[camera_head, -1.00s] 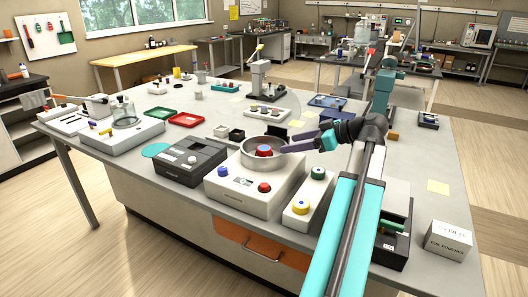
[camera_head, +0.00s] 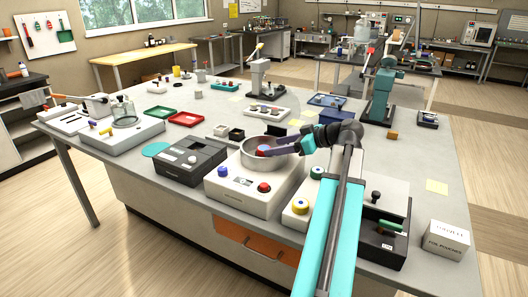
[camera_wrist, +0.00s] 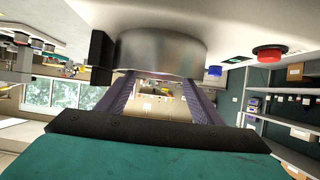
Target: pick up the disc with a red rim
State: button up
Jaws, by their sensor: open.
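A round red thing (camera_head: 262,150) sits inside the metal bowl (camera_head: 252,163) on a white device (camera_head: 238,192). I cannot tell whether it is a disc with a red rim, as my fingers partly cover it. My gripper (camera_head: 274,150) reaches in from the right over the bowl, its purple fingers at the red thing. In the wrist view my gripper (camera_wrist: 160,82) has its two fingers apart, with nothing seen held between them. The bowl's metal wall (camera_wrist: 162,52) is close by there, and the red thing is hidden.
The device has a blue knob (camera_head: 222,171) and a red button (camera_head: 263,187) in front. A dark box (camera_head: 190,160) stands to its left. A white unit with a yellow knob (camera_head: 300,207) is on its right. A green tray (camera_head: 159,112) and red tray (camera_head: 187,119) lie behind.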

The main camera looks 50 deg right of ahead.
aim_at(264, 148)
jog(key=shift+p+x, duration=0.55)
jog(key=shift+x, duration=1.8)
jog(key=shift+d, duration=0.15)
jog(key=c, duration=1.2)
jog(key=shift+c, duration=0.2)
jog(key=shift+r, duration=0.15)
jog(key=shift+r+b, duration=0.45)
jog(key=shift+r, duration=0.95)
jog(key=shift+s+d+r, duration=0.15)
jog(key=shift+d+r, duration=0.1)
jog(key=s+d+r+b, duration=0.1)
jog(key=s+d+b, duration=0.1)
jog(key=s+d, duration=0.8)
jog(key=shift+s+d+r+b, duration=0.25)
jog(key=shift+d+b, duration=0.1)
jog(key=shift+d, duration=0.4)
jog(key=shift+w, duration=0.1)
